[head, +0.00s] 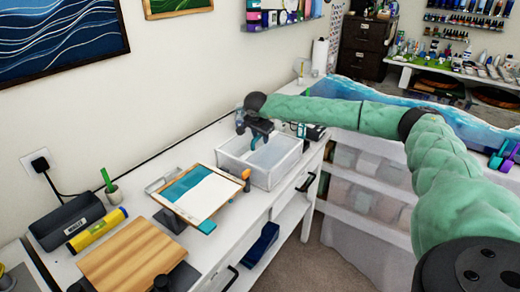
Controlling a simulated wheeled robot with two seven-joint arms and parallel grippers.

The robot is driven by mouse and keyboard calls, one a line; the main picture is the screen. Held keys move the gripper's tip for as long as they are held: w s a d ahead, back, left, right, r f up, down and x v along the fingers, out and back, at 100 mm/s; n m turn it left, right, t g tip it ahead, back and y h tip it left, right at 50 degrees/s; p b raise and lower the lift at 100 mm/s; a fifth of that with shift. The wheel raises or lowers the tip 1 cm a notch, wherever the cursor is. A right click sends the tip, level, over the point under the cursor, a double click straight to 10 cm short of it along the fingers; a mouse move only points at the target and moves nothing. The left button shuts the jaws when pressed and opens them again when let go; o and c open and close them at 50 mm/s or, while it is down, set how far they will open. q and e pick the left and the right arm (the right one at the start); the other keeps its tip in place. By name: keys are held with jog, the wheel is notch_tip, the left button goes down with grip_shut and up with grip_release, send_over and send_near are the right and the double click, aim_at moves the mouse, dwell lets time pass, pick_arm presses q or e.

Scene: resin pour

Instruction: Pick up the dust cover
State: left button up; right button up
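A translucent whitish box (278,172), which looks like the dust cover, sits on the white workbench against the wall. My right gripper (259,142) is above the back part of this box, with its dark fingers pointing down. The fingers look apart, and nothing shows between them. Whether they touch the box cannot be told. My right arm comes in from the right, over the bench. My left gripper is not in view.
A tilted panel with a teal and white picture (205,190) stands left of the box, with a small orange-topped item (246,176) between. A wooden board (133,254), a yellow level (97,230) and a dark device (68,221) are nearer. A paper towel roll (319,56) stands behind.

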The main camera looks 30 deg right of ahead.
jog(key=shift+f, duration=0.2)
jog(key=shift+c, duration=0.2)
grip_shut()
jog(key=shift+r, duration=0.1)
